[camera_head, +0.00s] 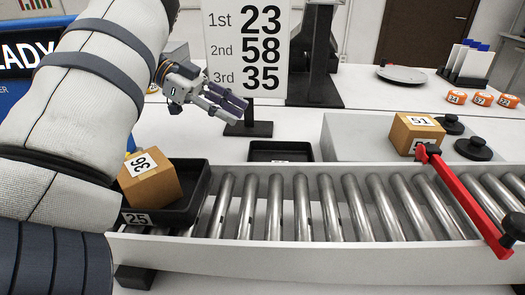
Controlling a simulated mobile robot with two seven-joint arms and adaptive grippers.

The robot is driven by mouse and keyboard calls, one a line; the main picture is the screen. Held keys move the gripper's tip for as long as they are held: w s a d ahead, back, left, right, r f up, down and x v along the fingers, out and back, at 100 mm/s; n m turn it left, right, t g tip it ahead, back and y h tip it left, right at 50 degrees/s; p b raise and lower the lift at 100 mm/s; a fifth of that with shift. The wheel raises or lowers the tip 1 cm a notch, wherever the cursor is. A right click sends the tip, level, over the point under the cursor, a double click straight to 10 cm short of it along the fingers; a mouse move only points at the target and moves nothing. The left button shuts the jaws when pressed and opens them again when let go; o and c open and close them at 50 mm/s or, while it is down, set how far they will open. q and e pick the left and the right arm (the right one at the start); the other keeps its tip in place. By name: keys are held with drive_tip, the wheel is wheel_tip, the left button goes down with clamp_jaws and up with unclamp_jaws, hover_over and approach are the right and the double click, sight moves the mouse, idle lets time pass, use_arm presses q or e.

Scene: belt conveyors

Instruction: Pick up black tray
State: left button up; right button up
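A black tray (193,210) labelled 25 sits at the left end of the roller conveyor. A tan box (152,179) marked 36 is in it, tilted, and my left arm hides the tray's left side. A second black tray (281,146) shows behind the conveyor, partly hidden by its side wall; I see nothing in it. My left gripper (240,111) is in front of the number sign, above and behind the first tray and apart from both trays. Its fingers look parted with nothing between them. My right gripper is out of view.
The roller conveyor (290,247) runs across the front, its middle rollers bare. A red bar (459,200) crosses it at the right. A tan box (415,134) marked 51 stands behind it beside black knobs. The number sign (246,52) stands behind my gripper. Orange blocks (482,99) lie far right.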

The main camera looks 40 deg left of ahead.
sight(284, 142)
use_arm(q)
drive_tip(key=x, duration=1.2)
drive_tip(key=shift+d, duration=0.3)
clamp_jaws()
